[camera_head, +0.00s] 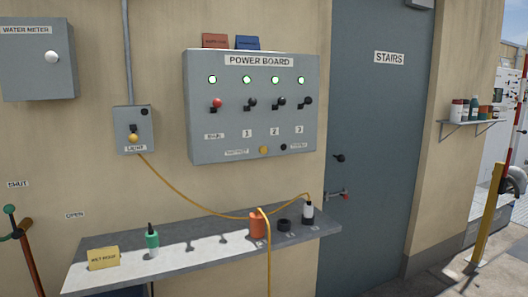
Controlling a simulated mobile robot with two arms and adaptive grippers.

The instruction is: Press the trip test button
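The grey power board (195,120) hangs on the beige wall, under its sign reading POWER BOARD. Along its lower edge sit a round yellow button (263,150) and a round black button (283,147). A small label (236,153) is left of the yellow button and another (298,146) is right of the black one; their print is too small to read surely. Above are a red-knobbed lever (216,104), several black-knobbed levers (252,103) and a row of lit green lamps (247,80). Neither of my grippers is in view.
A yellow cable (185,188) runs from the lamp box (133,118) to the shelf. The stairs door (380,120) is at right.

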